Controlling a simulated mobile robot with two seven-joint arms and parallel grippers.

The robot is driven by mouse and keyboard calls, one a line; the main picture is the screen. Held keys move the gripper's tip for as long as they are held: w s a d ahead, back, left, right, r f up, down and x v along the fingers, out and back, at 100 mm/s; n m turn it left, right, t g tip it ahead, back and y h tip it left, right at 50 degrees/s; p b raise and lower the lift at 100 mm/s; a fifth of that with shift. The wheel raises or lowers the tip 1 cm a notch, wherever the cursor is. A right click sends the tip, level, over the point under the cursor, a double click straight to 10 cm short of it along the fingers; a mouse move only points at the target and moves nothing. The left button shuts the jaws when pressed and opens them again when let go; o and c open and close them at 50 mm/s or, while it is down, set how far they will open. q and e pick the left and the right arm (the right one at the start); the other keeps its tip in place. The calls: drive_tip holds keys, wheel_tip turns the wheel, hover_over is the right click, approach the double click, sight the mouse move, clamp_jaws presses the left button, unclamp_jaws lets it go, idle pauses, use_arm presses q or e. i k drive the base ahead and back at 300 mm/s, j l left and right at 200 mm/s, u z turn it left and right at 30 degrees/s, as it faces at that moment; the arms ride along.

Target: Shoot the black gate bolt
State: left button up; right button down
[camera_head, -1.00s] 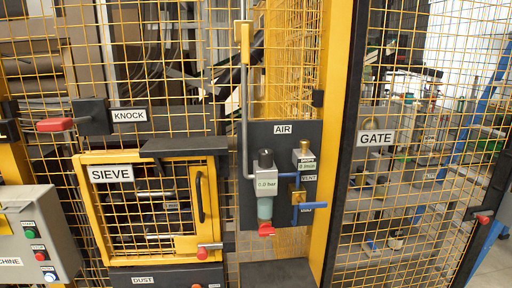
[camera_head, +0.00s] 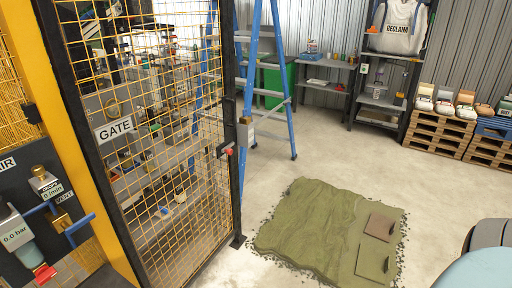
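The gate (camera_head: 150,140) is a black-framed yellow mesh panel labelled GATE, on the left of the head view. On its right edge is a small dark bolt with a red knob (camera_head: 229,151). Whether the bolt is engaged cannot be told at this size. Neither gripper is in view. A rounded pale blue and dark grey shape at the lower right corner cannot be made out for sure.
A blue stepladder (camera_head: 275,80) stands just behind the gate's right edge. A green turf mat (camera_head: 325,230) lies on the floor. Pallets (camera_head: 437,134) and shelves (camera_head: 384,95) line the back wall. An air panel (camera_head: 38,215) is at left.

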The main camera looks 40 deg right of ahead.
sight(229, 151)
drive_tip(key=z, duration=1.05)
drive_tip(key=i+l+z, duration=0.25)
drive_tip(key=i, duration=0.7)
drive_tip(key=i+l+z, duration=0.1)
drive_tip(key=i+z, duration=0.2)
drive_tip(key=i, duration=0.7)
